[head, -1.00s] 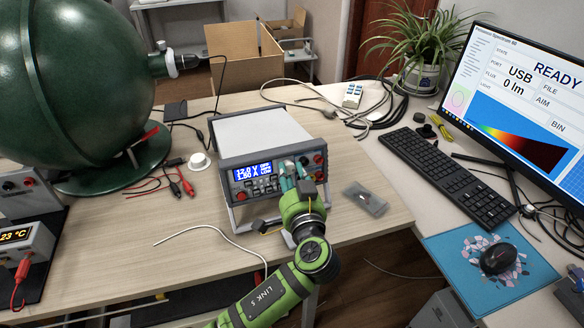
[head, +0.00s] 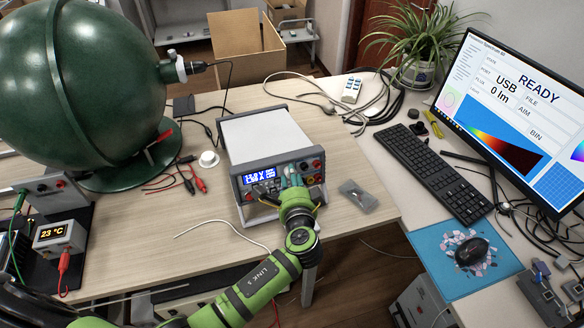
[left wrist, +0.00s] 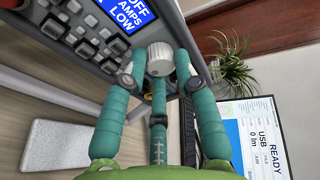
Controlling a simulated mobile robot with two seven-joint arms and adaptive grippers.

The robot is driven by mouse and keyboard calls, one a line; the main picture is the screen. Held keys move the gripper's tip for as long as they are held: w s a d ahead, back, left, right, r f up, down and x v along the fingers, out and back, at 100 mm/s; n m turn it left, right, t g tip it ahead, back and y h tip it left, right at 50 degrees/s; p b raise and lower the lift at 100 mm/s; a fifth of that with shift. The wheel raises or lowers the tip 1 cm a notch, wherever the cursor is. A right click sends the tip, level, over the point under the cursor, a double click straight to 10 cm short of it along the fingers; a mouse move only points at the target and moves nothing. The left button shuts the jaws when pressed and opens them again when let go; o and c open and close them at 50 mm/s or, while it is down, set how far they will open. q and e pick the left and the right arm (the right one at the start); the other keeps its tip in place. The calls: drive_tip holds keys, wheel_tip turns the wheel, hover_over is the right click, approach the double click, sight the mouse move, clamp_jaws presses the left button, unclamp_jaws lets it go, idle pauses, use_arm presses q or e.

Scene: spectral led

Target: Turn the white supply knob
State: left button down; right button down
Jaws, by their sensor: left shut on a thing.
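The power supply (head: 265,140) is a grey and white box on the wooden table, with a lit blue display, buttons and sockets on its front. The white supply knob (left wrist: 160,58) is on that front panel, just beside the display, in the left wrist view. In the head view it is hidden behind my fingers. My left gripper (head: 288,182) has teal fingers and a green body. Its fingers (left wrist: 158,75) are closed around the knob, one on either side and a third below. My right gripper is not in view.
A white cable (head: 222,224) lies in front on the left. Red and black clip leads (head: 194,180) and a large green sphere (head: 85,85) stand further left. A keyboard (head: 434,172) and monitor are at right.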

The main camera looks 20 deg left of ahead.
use_arm(q)
drive_tip(key=shift+w+d+r+m+g+p, duration=0.15)
drive_tip(key=shift+m+g+p, duration=0.25)
drive_tip(key=shift+m+p, duration=1.45)
drive_tip(key=shift+r+m+g+p, duration=0.15)
drive_tip(key=shift+m+g+p, duration=0.25)
drive_tip(key=shift+m+p, duration=1.45)
drive_tip(key=shift+w+d+r+m+g+p, duration=0.15)
drive_tip(key=shift+m+g+p, duration=0.25)
drive_tip(key=shift+m+p, duration=1.45)
drive_tip(key=shift+a+y, duration=0.1)
drive_tip(key=shift+y, duration=0.3)
drive_tip(key=shift+s+f, duration=0.1)
drive_tip(key=c, duration=1)
unclamp_jaws()
drive_tip(key=shift+f, duration=0.1)
drive_tip(key=shift+s, duration=0.1)
drive_tip(key=v, duration=1.2)
